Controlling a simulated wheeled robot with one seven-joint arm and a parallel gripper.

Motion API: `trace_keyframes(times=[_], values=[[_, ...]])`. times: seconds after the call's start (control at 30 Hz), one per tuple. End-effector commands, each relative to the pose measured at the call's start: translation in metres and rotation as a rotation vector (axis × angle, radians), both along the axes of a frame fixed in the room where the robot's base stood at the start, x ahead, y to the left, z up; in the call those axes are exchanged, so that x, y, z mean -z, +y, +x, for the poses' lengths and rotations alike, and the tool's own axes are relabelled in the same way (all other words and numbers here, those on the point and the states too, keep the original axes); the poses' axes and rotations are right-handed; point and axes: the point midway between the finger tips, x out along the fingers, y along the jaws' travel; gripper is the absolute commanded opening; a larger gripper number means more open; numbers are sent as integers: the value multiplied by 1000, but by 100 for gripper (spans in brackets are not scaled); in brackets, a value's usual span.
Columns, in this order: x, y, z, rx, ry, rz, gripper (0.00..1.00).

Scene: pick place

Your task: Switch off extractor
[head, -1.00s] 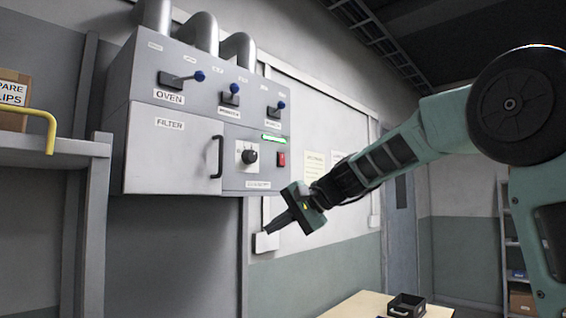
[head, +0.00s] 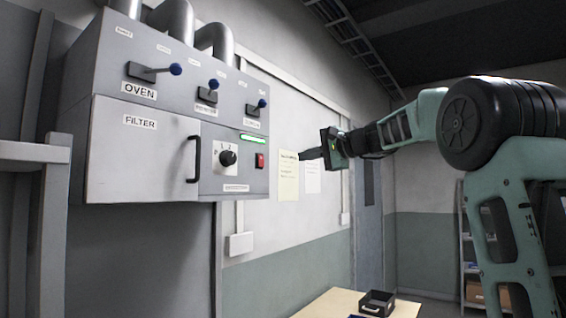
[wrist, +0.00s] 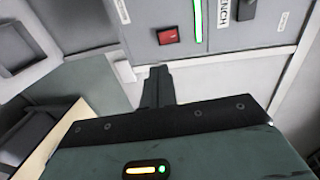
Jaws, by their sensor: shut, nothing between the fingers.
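A grey wall control cabinet (head: 150,60) holds a black rotary knob (head: 228,158) on a pale plate with number marks. A red rocker switch (head: 259,160) sits to the knob's right; it also shows in the wrist view (wrist: 168,37). A green light strip (head: 253,138) glows above the switch. The label below the knob is too small to read. My gripper (head: 302,154) is shut and empty. In the head view its tip is right of the cabinet, about level with the red switch. In the wrist view its fingers (wrist: 160,72) point toward the cabinet, apart from it.
Three blue-tipped levers stick out above, one labelled OVEN (head: 175,69). A FILTER door (head: 145,155) with a black handle (head: 193,160) is at left. Papers (head: 288,175) hang on the wall behind my gripper. A table with a black tray (head: 376,303) stands below right.

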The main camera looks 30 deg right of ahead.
Motion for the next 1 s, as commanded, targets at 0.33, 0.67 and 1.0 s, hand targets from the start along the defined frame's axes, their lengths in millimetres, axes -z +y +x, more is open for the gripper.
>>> trace_keyframes(times=[0.33,0.67,1.0], values=[[4,22,58,-4,3,4,0],[12,42,111,-3,3,2,0],[19,46,127,0,2,-1,0]])
